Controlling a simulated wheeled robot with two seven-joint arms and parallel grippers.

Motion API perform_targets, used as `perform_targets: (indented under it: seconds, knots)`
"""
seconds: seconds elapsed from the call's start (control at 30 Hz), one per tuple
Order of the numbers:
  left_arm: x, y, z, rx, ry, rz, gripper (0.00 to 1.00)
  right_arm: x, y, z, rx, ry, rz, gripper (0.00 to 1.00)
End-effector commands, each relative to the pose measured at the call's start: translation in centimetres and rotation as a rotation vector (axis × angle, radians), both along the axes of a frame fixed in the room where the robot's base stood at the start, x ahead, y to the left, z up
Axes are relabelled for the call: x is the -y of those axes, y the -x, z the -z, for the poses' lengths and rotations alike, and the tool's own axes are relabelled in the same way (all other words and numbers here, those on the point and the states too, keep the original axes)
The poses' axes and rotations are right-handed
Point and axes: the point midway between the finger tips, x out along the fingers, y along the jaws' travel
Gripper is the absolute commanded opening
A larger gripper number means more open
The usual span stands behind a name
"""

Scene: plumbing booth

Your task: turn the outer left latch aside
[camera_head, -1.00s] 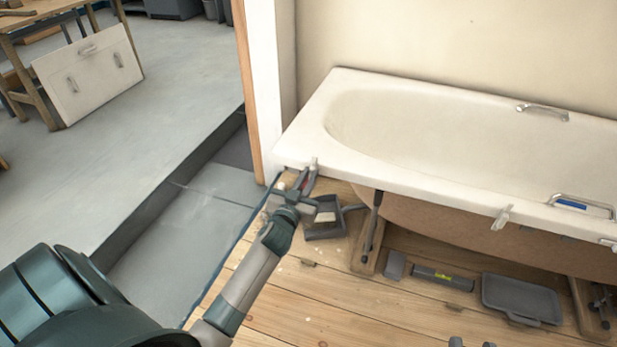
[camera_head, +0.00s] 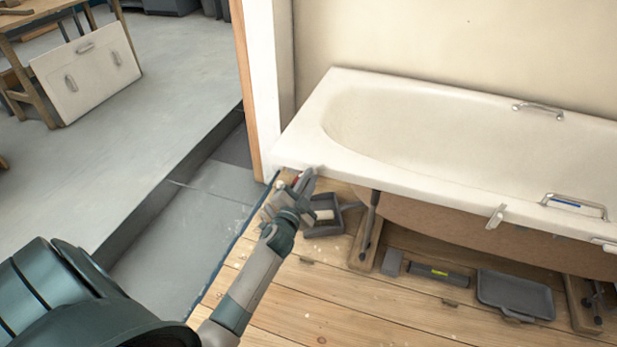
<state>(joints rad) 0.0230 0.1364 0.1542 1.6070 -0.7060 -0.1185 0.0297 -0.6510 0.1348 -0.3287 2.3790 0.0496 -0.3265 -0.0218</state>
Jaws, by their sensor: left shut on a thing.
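The white bathtub (camera_head: 400,174) stands along the wall. My left gripper (camera_head: 307,180) is at the front left corner of its rim and is shut on the outer left latch (camera_head: 319,169). Only a small pale end of this latch shows at the fingertips; the fingers hide the rest, so its exact angle cannot be told. Another pale latch (camera_head: 497,216) hangs at the middle of the front rim, and a further one (camera_head: 604,242) lies at the right picture edge. My right gripper is out of view.
Under the tub's open front are a dustpan-like grey tray (camera_head: 323,230), a spirit level (camera_head: 438,274), a flat grey tray (camera_head: 515,294) and wooden supports (camera_head: 362,247). A white panel (camera_head: 87,72) leans on a workbench at the back left. The plank floor (camera_head: 350,310) in front is mostly clear.

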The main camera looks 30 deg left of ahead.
Motion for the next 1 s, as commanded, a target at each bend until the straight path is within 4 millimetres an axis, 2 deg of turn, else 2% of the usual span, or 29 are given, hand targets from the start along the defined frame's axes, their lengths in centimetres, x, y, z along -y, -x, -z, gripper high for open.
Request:
perform_targets:
  seconds: [0.3,0.6,1.0]
  knots:
    - [0.24,-0.03,0.34,-0.071,-0.292,0.001,0.00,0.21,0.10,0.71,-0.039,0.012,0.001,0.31]
    - [0.37,-0.06,0.66,-0.132,-0.546,0.002,0.00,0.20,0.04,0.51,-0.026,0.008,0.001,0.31]
    - [0.40,-0.05,0.88,-0.173,-0.715,0.002,0.00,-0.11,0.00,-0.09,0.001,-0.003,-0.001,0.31]
